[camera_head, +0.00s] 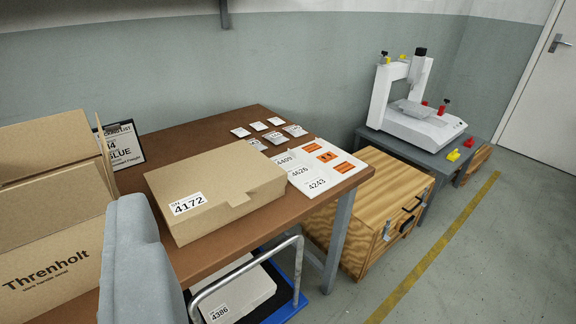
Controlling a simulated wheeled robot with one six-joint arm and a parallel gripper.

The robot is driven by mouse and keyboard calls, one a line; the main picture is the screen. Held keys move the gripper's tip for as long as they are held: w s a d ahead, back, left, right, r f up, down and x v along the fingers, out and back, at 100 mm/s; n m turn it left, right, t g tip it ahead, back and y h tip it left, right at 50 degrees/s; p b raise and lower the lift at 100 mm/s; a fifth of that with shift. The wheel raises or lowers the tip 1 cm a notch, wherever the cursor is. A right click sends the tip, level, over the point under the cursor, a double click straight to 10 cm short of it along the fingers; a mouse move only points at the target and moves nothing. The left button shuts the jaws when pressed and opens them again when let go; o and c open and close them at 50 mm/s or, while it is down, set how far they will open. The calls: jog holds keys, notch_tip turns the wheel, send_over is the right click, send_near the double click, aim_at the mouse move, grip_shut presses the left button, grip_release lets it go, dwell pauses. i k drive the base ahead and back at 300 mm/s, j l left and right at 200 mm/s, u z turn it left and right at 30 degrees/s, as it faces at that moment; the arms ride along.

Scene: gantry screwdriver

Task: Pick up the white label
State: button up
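Several white labels show. A sheet (344,178) lies at the right end of the brown table, with white labels printed 4409, 4626 and 4243 (316,184) beside orange ones (326,156). A white label reading 4172 (187,204) is on the side of the closed cardboard box (222,180) left of the sheet. Another, reading 4386 (220,312), is on a white box below the table. Which label is meant, I cannot tell. My gripper is not in view.
Several small white packets (258,126) lie at the table's (180,139) back. Cardboard boxes (50,245) and a clipboard (124,145) stand left. A grey rounded shape (138,268) blocks the front left. A trolley rail (250,268) stands below. A wooden crate (372,214) and gantry machine (412,105) are right.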

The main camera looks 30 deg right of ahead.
aim_at(316, 182)
jog(key=z, duration=0.8)
